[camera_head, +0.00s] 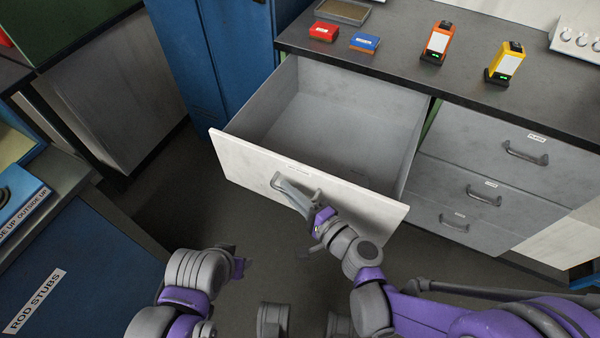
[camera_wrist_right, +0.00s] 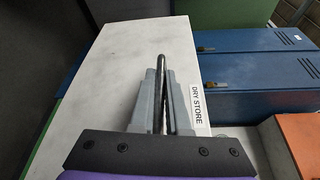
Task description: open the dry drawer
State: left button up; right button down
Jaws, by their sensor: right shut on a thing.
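The dry drawer, with a pale front (camera_head: 245,165) and a grey, empty-looking inside, stands pulled well out of the counter. Its label reads "DRY STORE" (camera_wrist_right: 195,103) in the right wrist view. My right gripper (camera_head: 287,187) is shut on the drawer's bar handle (camera_head: 312,191); in the right wrist view the dark handle (camera_wrist_right: 162,62) lies between the grey fingers (camera_wrist_right: 162,95). My left arm ends low in the head view, with the left gripper (camera_head: 238,264) partly showing, away from the drawer; its fingers are not clear.
The dark counter top (camera_head: 400,60) holds a red box (camera_head: 323,32), a blue box (camera_head: 364,42), a tray (camera_head: 343,11) and two handheld devices. Closed grey drawers (camera_head: 480,150) are at right. Blue lockers (camera_head: 215,55) stand behind left. A "ROD STUBS" bin (camera_head: 75,270) is at lower left.

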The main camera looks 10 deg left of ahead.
jog(key=shift+s+a, duration=0.2)
jog(key=shift+s, duration=0.4)
jog(key=shift+s+a, duration=0.2)
jog(key=shift+s, duration=0.35)
jog(key=c, duration=0.9)
grip_release()
jog(key=shift+d, duration=0.1)
jog(key=v, duration=1)
jog(key=shift+s+d, duration=0.2)
jog(key=shift+s, duration=0.05)
